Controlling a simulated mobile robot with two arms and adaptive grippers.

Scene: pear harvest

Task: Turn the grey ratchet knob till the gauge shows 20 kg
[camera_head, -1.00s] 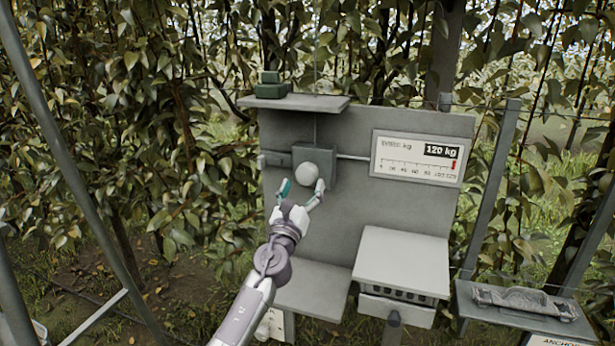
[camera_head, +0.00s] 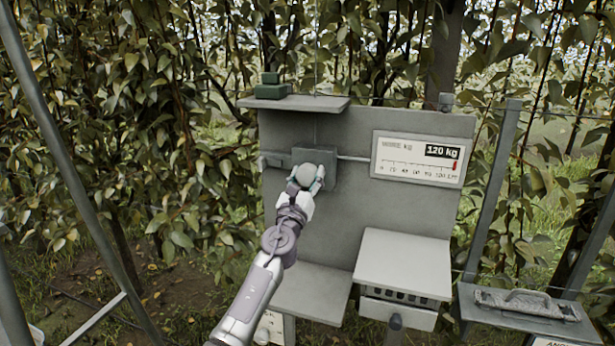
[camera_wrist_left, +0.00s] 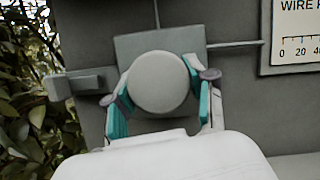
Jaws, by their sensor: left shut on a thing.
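The round grey ratchet knob (camera_head: 304,173) sits on a dark square housing (camera_head: 327,166) on the upright grey board. It also shows in the left wrist view (camera_wrist_left: 159,82). My left gripper (camera_head: 307,184) is shut on the knob, with one teal-padded finger on each side of it. The fingers show in the left wrist view (camera_wrist_left: 161,98) too. The gauge (camera_head: 418,159) is to the right of the knob and reads 120 kg, with a red marker near the right end of its scale. My right gripper is not in view.
A green block (camera_head: 271,88) stands on a small shelf at the board's top left. A grey box with a drawer (camera_head: 397,313) is at lower right. A case with a handle (camera_head: 520,303) lies further right. A lever (camera_head: 276,160) sticks out left of the housing.

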